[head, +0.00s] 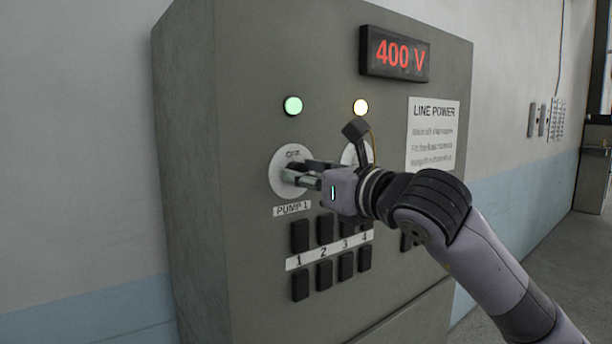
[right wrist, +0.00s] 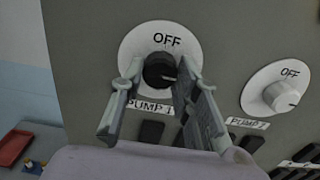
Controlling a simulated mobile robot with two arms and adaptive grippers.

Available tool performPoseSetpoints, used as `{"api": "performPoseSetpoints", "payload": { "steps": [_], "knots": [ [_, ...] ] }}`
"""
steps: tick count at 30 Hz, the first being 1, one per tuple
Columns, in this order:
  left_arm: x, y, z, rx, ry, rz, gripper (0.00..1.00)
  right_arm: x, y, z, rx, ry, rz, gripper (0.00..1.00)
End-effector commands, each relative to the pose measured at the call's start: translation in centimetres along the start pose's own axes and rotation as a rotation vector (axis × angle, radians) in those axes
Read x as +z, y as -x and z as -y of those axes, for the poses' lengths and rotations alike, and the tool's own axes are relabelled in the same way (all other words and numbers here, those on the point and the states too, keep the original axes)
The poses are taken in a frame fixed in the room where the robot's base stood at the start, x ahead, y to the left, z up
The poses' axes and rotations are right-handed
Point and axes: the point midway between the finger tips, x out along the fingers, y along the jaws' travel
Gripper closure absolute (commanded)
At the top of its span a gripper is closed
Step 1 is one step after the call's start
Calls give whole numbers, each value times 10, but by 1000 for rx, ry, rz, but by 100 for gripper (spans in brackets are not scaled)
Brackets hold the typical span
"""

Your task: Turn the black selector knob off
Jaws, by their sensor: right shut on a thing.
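The black selector knob (right wrist: 158,66) sits on a round white dial (right wrist: 129,54) marked OFF above it and PUMP 1 below it. A pale mark on the knob's face points toward the right, not up at OFF. My right gripper (right wrist: 161,74) is shut on the knob, one finger on each side. In the head view my right gripper (head: 300,173) reaches the PUMP 1 dial (head: 279,184) from the right and hides most of the knob. My left gripper is not in view.
A pale PUMP 2 knob (right wrist: 281,97) is right of the black knob. A red tray (right wrist: 14,147) lies lower left.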

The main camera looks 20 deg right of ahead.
Motion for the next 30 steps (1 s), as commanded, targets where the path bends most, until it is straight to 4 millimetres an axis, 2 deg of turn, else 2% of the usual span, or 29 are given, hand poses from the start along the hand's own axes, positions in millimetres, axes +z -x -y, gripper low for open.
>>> {"api": "performPoseSetpoints", "payload": {
  "steps": [8, 14, 30],
  "knots": [
    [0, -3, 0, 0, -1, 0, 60, 0, 0, 0, 0, 16, 2, 99],
    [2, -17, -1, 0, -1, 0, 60, -2, 0, 0, -1, 89, 3, 99],
    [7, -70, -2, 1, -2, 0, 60, -3, 1, 0, -2, 556, 3, 99]
  ]
}}
